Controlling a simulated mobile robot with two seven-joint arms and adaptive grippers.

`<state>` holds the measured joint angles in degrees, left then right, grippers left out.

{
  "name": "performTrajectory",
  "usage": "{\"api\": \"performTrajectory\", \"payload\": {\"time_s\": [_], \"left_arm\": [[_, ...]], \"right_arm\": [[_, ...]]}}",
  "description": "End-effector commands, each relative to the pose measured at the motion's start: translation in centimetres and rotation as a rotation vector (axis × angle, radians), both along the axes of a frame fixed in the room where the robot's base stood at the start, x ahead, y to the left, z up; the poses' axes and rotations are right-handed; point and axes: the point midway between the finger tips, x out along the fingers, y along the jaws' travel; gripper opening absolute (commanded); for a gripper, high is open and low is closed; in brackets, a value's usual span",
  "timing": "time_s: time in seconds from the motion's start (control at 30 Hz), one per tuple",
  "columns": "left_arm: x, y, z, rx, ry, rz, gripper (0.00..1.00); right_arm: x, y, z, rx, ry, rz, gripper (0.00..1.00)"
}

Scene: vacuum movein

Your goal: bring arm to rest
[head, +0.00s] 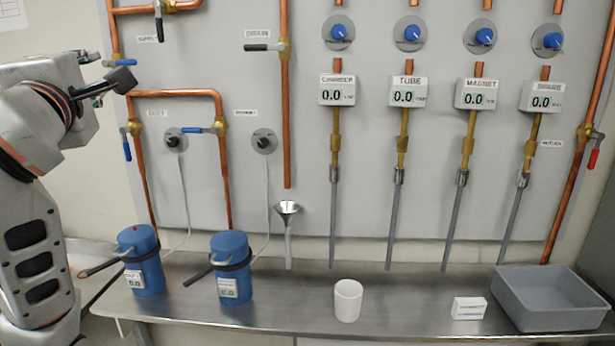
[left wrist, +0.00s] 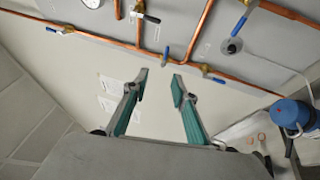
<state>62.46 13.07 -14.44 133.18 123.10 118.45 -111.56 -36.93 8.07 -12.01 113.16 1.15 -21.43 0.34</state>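My left arm (head: 35,200) comes in from the left edge in the head view, raised in front of the wall panel. My left gripper (head: 118,72) is at the upper left, in front of the panel's left edge and near the copper pipes. In the left wrist view the two fingers of the left gripper (left wrist: 158,87) stand apart with nothing between them. The gripper looks open and empty. My right arm and right gripper do not show in either view.
Copper pipes (head: 175,94) with valve handles run close by my left gripper. Two blue canisters (head: 148,275) (head: 234,285), a white cup (head: 348,300), a small white box (head: 469,308) and a grey bin (head: 548,297) stand on the steel bench (head: 400,318).

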Motion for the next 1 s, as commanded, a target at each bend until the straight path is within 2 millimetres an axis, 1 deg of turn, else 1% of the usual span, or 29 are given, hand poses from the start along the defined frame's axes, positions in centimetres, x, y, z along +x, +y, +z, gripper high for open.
{"api": "performTrajectory", "payload": {"time_s": [0.07, 0.1, 0.2, 0.33, 0.4, 0.5, 0.6, 0.67, 0.77, 0.87, 0.97, 1.0], "left_arm": [[0.0, 0.0, 0.0, 0.0, 0.0, 0.0, 0.27], [0.4, 1.2, -1.0, -0.01, -0.003, 0.047, 0.27], [0.6, 3.6, -2.5, -0.023, -0.034, 0.153, 0.27], [0.4, 6.4, -4.5, -0.015, -0.079, 0.292, 0.27], [0.0, 7.8, -5.7, 0.007, -0.107, 0.371, 0.27], [-1.0, 9.4, -7.6, 0.071, -0.155, 0.488, 0.27], [-2.2, 10.0, -9.7, 0.189, -0.208, 0.594, 0.27], [-2.9, 9.6, -10.9, 0.281, -0.239, 0.639, 0.27], [-3.6, 7.7, -13.0, 0.463, -0.281, 0.668, 0.27], [-3.7, 4.6, -16.0, 0.665, -0.299, 0.642, 0.27], [-3.1, 0.6, -20.2, 0.874, -0.29, 0.557, 0.27], [-2.9, -1.1, -22.3, 0.957, -0.276, 0.51, 0.27]], "right_arm": [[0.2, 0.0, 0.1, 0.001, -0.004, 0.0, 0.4], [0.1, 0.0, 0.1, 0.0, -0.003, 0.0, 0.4], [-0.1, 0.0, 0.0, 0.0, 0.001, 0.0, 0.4], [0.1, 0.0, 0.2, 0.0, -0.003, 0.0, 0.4], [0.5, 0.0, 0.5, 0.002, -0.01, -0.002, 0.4], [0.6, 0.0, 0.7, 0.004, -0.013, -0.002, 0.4], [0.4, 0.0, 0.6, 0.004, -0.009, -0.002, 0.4], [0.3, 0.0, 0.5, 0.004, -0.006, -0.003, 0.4], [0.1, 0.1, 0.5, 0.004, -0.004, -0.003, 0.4], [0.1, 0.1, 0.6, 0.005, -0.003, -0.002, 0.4], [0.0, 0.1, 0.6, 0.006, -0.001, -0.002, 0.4], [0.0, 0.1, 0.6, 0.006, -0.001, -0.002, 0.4]]}}
